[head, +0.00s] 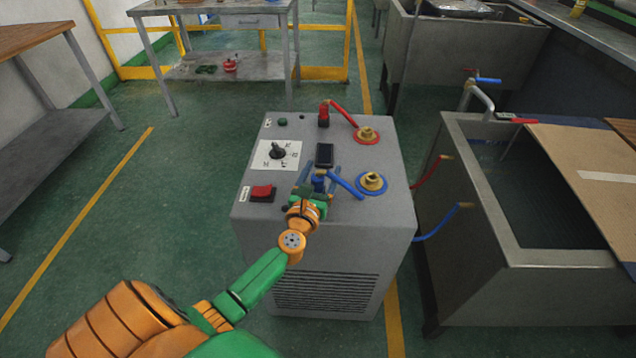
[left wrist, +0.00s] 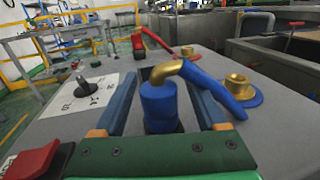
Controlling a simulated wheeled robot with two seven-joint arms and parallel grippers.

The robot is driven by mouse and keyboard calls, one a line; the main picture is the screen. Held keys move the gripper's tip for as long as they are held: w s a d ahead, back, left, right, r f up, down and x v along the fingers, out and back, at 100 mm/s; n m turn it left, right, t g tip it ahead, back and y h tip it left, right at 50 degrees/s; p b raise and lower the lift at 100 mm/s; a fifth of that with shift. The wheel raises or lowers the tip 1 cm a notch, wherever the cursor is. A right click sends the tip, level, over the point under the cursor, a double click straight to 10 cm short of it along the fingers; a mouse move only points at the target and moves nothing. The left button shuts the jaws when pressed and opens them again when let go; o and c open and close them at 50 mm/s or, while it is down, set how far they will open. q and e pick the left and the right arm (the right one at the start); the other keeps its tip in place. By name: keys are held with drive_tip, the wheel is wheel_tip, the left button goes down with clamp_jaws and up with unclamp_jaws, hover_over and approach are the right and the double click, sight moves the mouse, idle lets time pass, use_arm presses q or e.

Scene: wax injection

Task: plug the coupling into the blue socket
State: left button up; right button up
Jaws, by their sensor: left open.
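The blue coupling (head: 319,184) stands upright on the grey machine's top, with a brass elbow and a short blue hose pointing right. In the left wrist view the blue coupling (left wrist: 158,103) is between the two fingers of my left gripper (left wrist: 167,92), with a gap on each side. My left gripper (head: 318,180) is open around it. The blue socket (head: 372,183) is a brass fitting in a blue ring, to the right of the coupling. My right gripper is not in view.
A red coupling (head: 323,115) with a red hose stands farther back, near the red-ringed socket (head: 368,136). A water tank (head: 470,215) stands to the right.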

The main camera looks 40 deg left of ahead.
use_arm(q)
clamp_jaws()
drive_tip(key=shift+r, duration=0.1)
